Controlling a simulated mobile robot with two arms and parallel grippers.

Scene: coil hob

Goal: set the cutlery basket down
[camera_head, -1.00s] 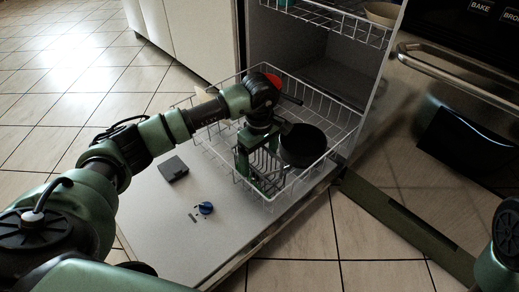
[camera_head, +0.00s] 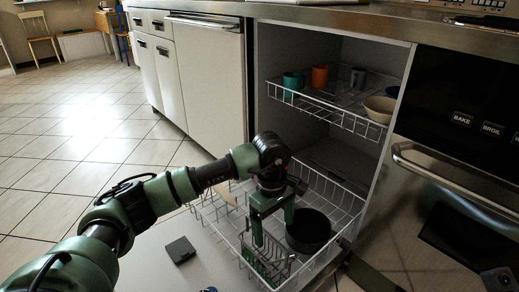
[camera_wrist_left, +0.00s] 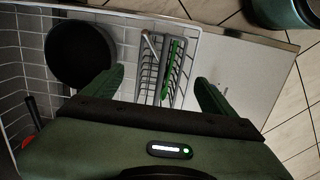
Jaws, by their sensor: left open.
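The cutlery basket (camera_head: 268,270) is a small grey wire basket in the front part of the lower dishwasher rack (camera_head: 208,222), beside a black pan (camera_head: 308,232). It also shows in the left wrist view (camera_wrist_left: 147,88), with green and silver cutlery (camera_wrist_left: 173,62) in it. It looks upright; its contact with the rack floor is hidden. My left gripper (camera_head: 272,225) is above the basket, fingers pointing down. In the left wrist view its fingers (camera_wrist_left: 158,92) are spread wide, with the basket showing between and beyond them. My right gripper is not in view.
The upper rack (camera_head: 335,113) holds several mugs (camera_head: 320,76) and a beige bowl (camera_head: 379,108). A dark grey block (camera_head: 181,250) lies on the open dishwasher door (camera_head: 150,250). The oven handle (camera_head: 440,180) juts out at the right.

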